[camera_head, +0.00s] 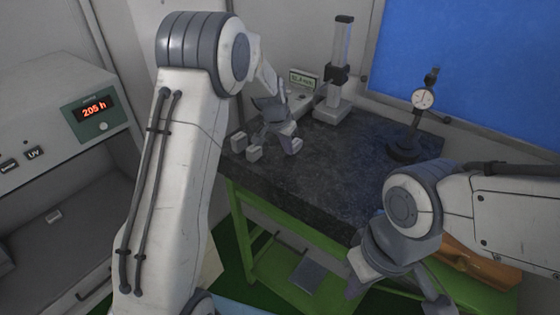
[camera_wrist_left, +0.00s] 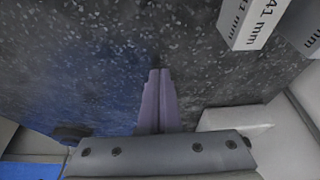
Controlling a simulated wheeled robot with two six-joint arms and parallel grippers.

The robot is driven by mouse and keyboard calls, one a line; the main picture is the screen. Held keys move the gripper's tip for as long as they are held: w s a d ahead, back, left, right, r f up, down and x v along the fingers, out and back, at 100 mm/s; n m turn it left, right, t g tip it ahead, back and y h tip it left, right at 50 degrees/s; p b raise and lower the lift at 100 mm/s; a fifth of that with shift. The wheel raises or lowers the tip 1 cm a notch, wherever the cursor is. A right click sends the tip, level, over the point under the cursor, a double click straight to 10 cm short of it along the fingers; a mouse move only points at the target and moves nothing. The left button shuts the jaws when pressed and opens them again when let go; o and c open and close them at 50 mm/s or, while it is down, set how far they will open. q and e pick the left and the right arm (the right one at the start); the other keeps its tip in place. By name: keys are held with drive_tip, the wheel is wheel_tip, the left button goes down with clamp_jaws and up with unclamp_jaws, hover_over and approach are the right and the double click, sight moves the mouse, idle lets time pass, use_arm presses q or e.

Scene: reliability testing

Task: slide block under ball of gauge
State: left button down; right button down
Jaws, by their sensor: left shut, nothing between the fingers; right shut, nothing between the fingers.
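Two small pale grey blocks, the left one (camera_head: 239,141) and the right one (camera_head: 254,153), stand near the front left edge of the dark stone slab. In the left wrist view, a block marked 41 mm (camera_wrist_left: 246,22) and another (camera_wrist_left: 304,25) show at the upper right. My left gripper (camera_head: 292,146) is shut and empty, low over the slab to the right of the blocks; its closed fingers (camera_wrist_left: 159,76) point over bare stone. A round dial gauge (camera_head: 424,98) stands at the back right; its ball is too small to make out. My right gripper (camera_head: 395,285) is shut, at the lower right.
A tall stand (camera_head: 341,75) with a small display (camera_head: 303,80) is behind my left gripper. The stone slab (camera_head: 335,170) is clear in the middle, on a green frame (camera_head: 262,265). A cabinet with a red readout (camera_head: 94,107) is at the left.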

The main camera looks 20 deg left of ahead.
sight(307, 137)
use_arm(q)
drive_tip(key=shift+w+d+p, duration=0.6)
drive_tip(key=shift+w+p, duration=0.2)
drive_tip(key=shift+w, duration=0.8)
drive_tip(key=shift+w+d+p, duration=0.55)
drive_tip(key=shift+w+p, duration=0.2)
drive_tip(key=shift+w, duration=0.85)
drive_tip(key=shift+w+d+p, duration=0.6)
drive_tip(key=shift+w+p, duration=0.2)
drive_tip(key=shift+w, duration=0.8)
drive_tip(key=shift+s+p+v, duration=0.15)
drive_tip(key=shift+p+v, duration=0.15)
drive_tip(key=shift+v, duration=0.85)
drive_tip(key=shift+s+p+v, duration=0.1)
drive_tip(key=shift+p+v, duration=0.15)
drive_tip(key=shift+v, duration=0.9)
drive_tip(key=shift+f, duration=0.1)
